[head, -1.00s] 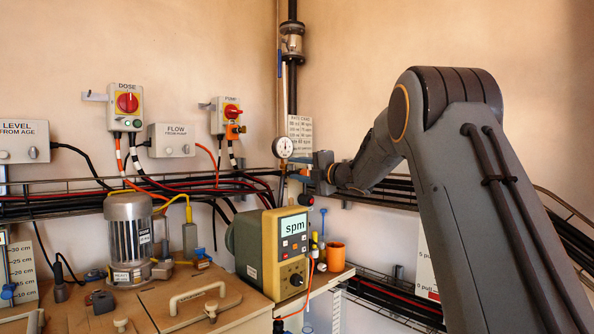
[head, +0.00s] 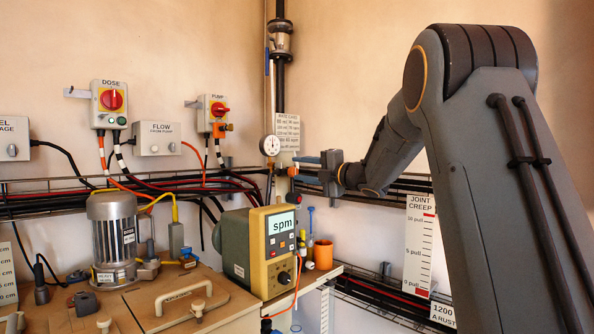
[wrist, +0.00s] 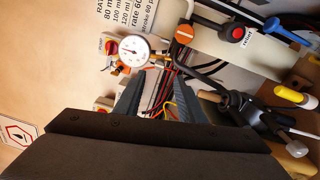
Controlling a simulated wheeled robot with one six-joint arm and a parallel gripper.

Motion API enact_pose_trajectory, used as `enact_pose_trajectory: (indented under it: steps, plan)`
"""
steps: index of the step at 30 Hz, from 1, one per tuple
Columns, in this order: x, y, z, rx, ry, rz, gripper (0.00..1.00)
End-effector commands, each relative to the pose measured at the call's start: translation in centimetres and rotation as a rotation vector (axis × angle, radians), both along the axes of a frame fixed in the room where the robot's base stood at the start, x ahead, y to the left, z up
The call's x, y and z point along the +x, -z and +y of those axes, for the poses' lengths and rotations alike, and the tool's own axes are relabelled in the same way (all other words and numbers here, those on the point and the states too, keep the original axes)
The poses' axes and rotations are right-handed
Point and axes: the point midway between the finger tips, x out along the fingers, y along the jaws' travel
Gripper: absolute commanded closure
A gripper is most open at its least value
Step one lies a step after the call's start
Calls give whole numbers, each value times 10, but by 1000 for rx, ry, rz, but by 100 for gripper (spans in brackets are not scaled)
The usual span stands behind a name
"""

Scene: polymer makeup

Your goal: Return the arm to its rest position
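My arm (head: 500,160) rises large on the right of the head view and bends down to the left at its elbow. My gripper (head: 305,168) points left, in front of the cable rack and near the round gauge (head: 269,145). In the wrist view its two dark fingers (wrist: 155,105) stand apart, with cables visible between them. Nothing is seen held. The gauge (wrist: 133,49) shows just beyond the fingers in the wrist view, apparently without contact.
The yellow "spm" pump (head: 272,246), grey motor (head: 113,240) and orange cup (head: 323,254) stand on the bench below my gripper. A vertical pipe (head: 279,90), DOSE box (head: 109,104) and PUMP box (head: 213,114) are on the walls. Open wall lies above my forearm.

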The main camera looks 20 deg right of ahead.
Motion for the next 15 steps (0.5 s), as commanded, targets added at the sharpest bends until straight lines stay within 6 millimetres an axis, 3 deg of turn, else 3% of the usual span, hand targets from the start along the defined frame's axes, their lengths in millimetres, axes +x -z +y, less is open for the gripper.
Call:
enact_pose_trajectory:
  steps: [10,13,15]
  plan:
    - [-1,3,-1,49,47,45,64]
    - [-7,17,-4,167,158,158,64]
    - [-19,38,-8,286,275,282,64]
